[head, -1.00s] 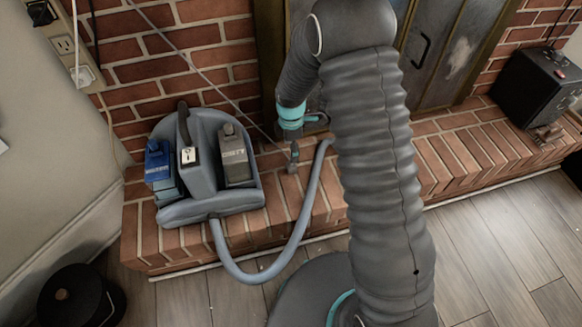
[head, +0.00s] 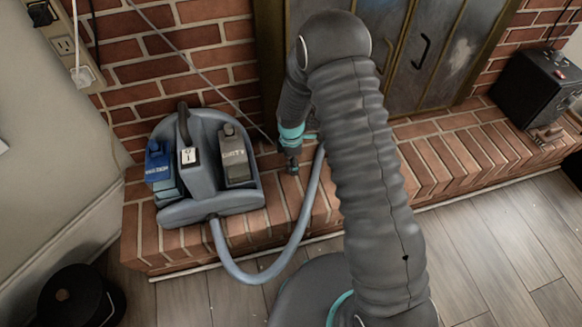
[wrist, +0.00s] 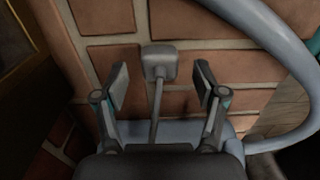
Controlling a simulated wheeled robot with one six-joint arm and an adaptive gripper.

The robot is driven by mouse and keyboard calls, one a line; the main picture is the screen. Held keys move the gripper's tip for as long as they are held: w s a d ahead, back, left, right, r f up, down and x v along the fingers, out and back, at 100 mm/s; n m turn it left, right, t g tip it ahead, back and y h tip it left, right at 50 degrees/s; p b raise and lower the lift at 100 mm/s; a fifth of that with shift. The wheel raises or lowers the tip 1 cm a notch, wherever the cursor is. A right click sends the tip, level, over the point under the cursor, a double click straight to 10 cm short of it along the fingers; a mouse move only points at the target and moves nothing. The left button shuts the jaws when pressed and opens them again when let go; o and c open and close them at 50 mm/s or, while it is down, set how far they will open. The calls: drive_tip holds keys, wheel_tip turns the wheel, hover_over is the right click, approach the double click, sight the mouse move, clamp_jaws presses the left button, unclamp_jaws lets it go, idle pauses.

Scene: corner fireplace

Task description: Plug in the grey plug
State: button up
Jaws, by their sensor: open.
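The grey plug (wrist: 159,62) lies on the brick hearth in the wrist view, its grey cord running down the picture toward my wrist. My gripper (wrist: 161,85) is open, with one finger on each side of the plug and cord and a gap on both sides. The plug's head sits at or slightly beyond the fingertips. In the head view my gripper (head: 291,164) is low over the hearth, right of the grey cleaning machine; I cannot make out the plug there. A wall outlet (head: 66,46) is at the upper left, with a white plug (head: 84,75) in its strip.
The grey machine (head: 200,210) with blue and grey bottles stands on the hearth (head: 440,165). Its thick grey hose (head: 262,275) loops in front. A black box (head: 535,90) is at right, a black round container (head: 75,298) at lower left. Fireplace doors (head: 425,60) are behind my arm.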

drive_tip(key=shift+f, duration=0.95)
drive_tip(key=c, duration=1.2)
drive_tip(key=shift+o, duration=0.2)
drive_tip(key=shift+r, duration=0.1)
drive_tip(key=shift+r, duration=0.6)
wheel_tip(320, 180, up, 3)
drive_tip(key=shift+f, duration=0.1)
drive_tip(key=s+d+r, duration=0.3)
drive_tip(key=d+r, duration=0.4)
drive_tip(key=d, duration=0.4)
drive_tip(key=shift+d, duration=0.15)
drive_tip(key=shift+f, duration=0.1)
